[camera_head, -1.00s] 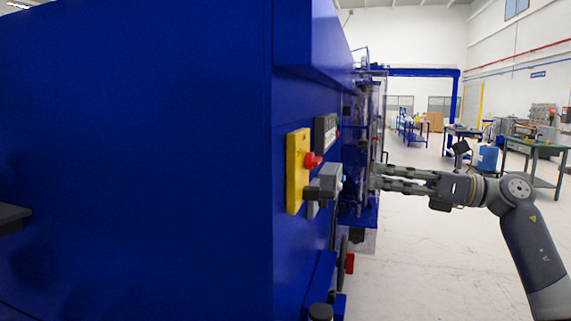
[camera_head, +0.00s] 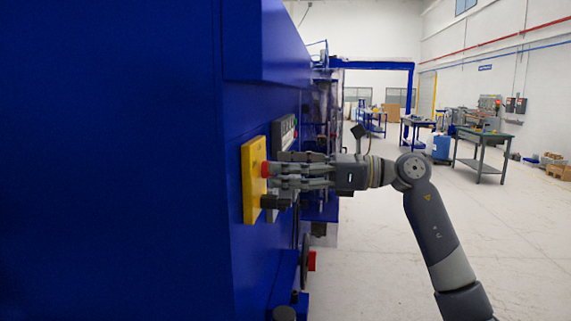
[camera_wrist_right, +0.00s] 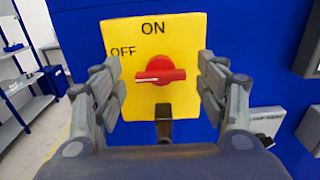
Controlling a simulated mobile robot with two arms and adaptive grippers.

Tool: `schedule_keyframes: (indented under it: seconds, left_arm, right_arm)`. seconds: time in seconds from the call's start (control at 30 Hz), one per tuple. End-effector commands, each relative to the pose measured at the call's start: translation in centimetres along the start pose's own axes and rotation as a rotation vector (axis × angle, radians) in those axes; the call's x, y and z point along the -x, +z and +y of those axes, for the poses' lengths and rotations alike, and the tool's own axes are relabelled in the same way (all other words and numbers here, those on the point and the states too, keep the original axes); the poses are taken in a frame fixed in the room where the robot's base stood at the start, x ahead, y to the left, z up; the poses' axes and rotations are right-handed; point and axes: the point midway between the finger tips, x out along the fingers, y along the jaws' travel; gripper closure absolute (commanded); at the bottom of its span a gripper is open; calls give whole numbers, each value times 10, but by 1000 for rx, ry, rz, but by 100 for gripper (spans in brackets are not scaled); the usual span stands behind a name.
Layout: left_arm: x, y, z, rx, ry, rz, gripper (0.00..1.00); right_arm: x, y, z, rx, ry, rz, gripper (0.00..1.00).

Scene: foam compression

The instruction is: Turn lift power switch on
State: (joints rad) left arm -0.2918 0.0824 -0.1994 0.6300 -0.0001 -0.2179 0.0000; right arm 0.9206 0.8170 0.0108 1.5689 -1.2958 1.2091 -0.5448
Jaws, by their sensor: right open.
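The lift power switch is a red rotary knob (camera_wrist_right: 160,75) on a yellow plate (camera_wrist_right: 182,28) marked ON at the top and OFF at the upper left. The knob's handle lies roughly horizontal, with its white mark toward the left, below the word OFF. In the head view the yellow plate (camera_head: 249,190) is on the blue machine's side, and only part of the red knob (camera_head: 265,170) shows. My right gripper (camera_wrist_right: 160,88) is open, with one finger on each side of the knob and gaps between. It also shows in the head view (camera_head: 275,176). My left gripper is out of view.
The blue machine wall (camera_head: 110,160) fills the left. A black part (camera_wrist_right: 164,128) sticks out below the knob. A grey box (camera_wrist_right: 268,120) is at the lower right of the wrist view. The floor (camera_head: 380,255) to the right is clear, with workbenches farther back.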

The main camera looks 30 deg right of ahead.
Motion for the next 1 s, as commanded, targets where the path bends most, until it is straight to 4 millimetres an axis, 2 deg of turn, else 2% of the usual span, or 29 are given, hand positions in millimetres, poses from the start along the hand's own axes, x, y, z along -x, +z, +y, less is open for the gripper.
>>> schedule_keyframes:
  seconds: [0.23,0.27,0.43,0.77,1.0]
  left_arm:
    - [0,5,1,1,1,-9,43]
    - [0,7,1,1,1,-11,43]
    - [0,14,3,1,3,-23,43]
    - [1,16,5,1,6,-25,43]
    - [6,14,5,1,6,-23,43]
  right_arm:
    - [-1,0,0,0,0,-1,33]
    - [-1,0,0,0,0,-1,38]
    - [-1,0,0,-1,0,-1,76]
    - [-1,0,0,-20,-1,0,78]
    - [0,0,-1,-126,-2,1,78]
